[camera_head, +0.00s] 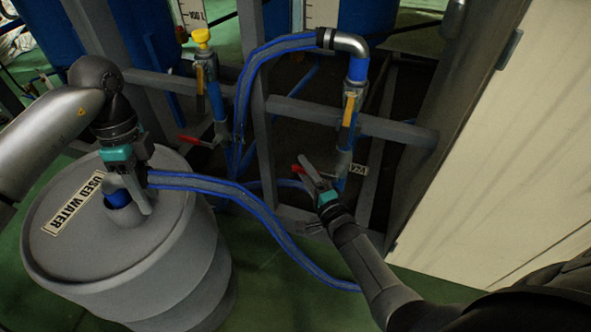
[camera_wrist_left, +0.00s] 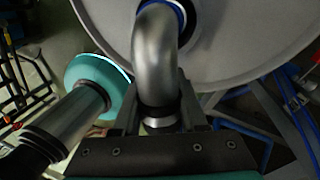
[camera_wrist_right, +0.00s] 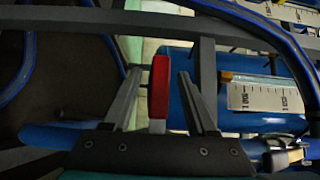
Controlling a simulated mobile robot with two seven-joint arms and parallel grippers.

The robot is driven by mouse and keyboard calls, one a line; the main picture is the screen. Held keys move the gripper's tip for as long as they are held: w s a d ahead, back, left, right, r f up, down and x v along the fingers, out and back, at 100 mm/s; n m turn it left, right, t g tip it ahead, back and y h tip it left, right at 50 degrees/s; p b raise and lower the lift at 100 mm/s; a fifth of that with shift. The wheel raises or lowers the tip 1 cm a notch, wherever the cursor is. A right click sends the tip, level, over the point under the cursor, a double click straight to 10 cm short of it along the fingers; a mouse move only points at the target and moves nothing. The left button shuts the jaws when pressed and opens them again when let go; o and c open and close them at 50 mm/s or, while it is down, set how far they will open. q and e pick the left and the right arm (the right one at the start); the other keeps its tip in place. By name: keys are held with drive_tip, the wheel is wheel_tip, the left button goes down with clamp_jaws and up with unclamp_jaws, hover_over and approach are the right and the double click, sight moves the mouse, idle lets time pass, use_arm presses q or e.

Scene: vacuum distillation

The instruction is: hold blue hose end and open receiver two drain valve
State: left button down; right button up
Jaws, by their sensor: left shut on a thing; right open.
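My left gripper (camera_head: 136,192) is shut on the metal elbow at the blue hose end (camera_wrist_left: 157,60), over the top of the grey used-water drum (camera_head: 62,262). The elbow's blue tip points down at the drum opening; how deep it sits cannot be told. The blue hose (camera_head: 262,210) runs from there to the right and down. My right gripper (camera_head: 312,176) is open at the drain valve on the right-hand pipe. In the right wrist view, the valve's red handle (camera_wrist_right: 158,88) stands between the open fingers, nearer the left one.
A second red-handled valve (camera_head: 196,141) hangs on the left pipe. Yellow-handled valves (camera_head: 349,108) sit higher up. A cream panel (camera_head: 500,150) stands on the right, and blue tanks stand behind the frame.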

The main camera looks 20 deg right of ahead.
drive_tip(key=shift+w, duration=0.15)
clamp_jaws()
idle(0.4)
idle(1.0)
